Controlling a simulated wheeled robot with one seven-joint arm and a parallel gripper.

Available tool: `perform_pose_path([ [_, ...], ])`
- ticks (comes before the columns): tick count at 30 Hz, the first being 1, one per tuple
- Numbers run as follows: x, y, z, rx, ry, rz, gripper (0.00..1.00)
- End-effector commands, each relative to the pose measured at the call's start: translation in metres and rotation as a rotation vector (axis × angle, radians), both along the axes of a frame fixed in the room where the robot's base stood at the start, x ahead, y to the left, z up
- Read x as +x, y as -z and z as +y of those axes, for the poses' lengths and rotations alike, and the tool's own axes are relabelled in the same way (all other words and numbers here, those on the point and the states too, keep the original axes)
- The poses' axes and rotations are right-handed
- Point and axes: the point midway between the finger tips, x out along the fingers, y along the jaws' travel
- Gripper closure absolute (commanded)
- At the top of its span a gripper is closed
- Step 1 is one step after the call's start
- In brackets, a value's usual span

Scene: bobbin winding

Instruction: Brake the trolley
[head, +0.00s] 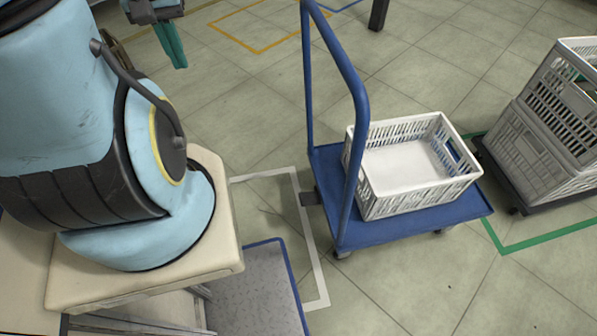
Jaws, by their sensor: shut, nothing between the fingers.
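The blue trolley (400,228) stands on the floor right of centre, with its tall blue push handle (355,85) at its left end. A small dark pedal (309,198) sticks out from that left end, low near the floor; I cannot tell whether it is up or pressed down. A white slatted crate (415,180), which looks empty, sits on the trolley. My gripper (177,62) hangs at the top left, its green fingers shut and empty, pointing down. It is well apart from the trolley and pedal.
A white floor line (300,215) runs left of the trolley. Grey stacked crates (540,150) stand on a dark dolly at the right, by a green floor line (535,240). A grey blue-edged surface (250,290) lies at lower left. Floor behind the handle is mostly clear.

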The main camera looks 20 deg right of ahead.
Motion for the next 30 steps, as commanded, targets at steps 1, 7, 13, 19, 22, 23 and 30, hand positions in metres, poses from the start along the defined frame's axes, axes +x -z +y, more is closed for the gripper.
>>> perform_pose_path([
  [1, 0.000, 0.000, 0.000, 0.000, 0.000, 0.000, 1.00],
  [7, 0.000, 0.000, 0.000, 0.000, 0.000, 0.000, 1.00],
  [13, 0.001, 0.006, -0.002, 0.000, 0.001, 0.002, 1.00],
  [19, 0.010, 0.056, -0.024, 0.004, 0.007, 0.030, 1.00],
  [22, 0.017, 0.096, -0.044, 0.010, 0.008, 0.053, 1.00],
  [23, 0.019, 0.107, -0.050, 0.013, 0.006, 0.061, 1.00],
  [30, 0.029, 0.199, -0.105, 0.049, 0.001, 0.109, 1.00],
])
